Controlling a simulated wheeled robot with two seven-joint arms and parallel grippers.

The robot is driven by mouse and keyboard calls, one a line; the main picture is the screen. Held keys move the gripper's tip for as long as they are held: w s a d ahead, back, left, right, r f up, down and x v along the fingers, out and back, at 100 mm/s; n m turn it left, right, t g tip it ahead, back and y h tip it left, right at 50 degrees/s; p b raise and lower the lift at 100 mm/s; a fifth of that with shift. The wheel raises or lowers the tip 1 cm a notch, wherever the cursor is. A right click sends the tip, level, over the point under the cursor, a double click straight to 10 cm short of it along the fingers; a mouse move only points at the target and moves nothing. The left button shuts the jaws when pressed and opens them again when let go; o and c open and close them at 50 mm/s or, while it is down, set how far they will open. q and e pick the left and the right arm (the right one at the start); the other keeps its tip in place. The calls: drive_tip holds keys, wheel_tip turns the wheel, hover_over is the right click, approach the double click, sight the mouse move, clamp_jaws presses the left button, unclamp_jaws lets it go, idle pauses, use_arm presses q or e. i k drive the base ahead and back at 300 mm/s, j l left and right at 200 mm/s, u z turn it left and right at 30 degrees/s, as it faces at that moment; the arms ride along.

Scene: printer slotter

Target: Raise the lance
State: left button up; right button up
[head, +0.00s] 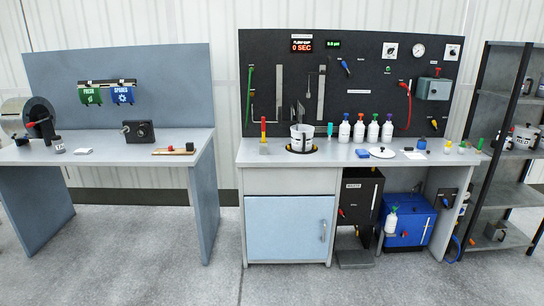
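No part is plainly marked as the lance, and I cannot tell for sure which one it is. A white bucket (302,138) stands in a dark round recess in the right bench top. Thin grey upright rods (299,112) rise out of the bucket or just behind it. Two grey vertical strips are on the black back panel, a left strip (279,92) and a right strip (321,95). A small ladle-like tool (309,84) hangs between them. Neither of my grippers is in view.
Several white bottles (358,131) stand right of the bucket. A red-and-yellow handled tool (263,131) stands left of it. The left bench (120,145) carries a roller unit (28,119) and a dark box (138,131). Shelves (492,190) stand at right. The floor in front is clear.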

sight(280, 111)
drive_tip(key=i+u, duration=0.1)
drive_tip(key=i, duration=0.75)
drive_tip(key=i+u, duration=0.1)
drive_tip(key=i, duration=0.75)
drive_tip(key=i+l+u, duration=0.1)
drive_tip(key=i, duration=0.75)
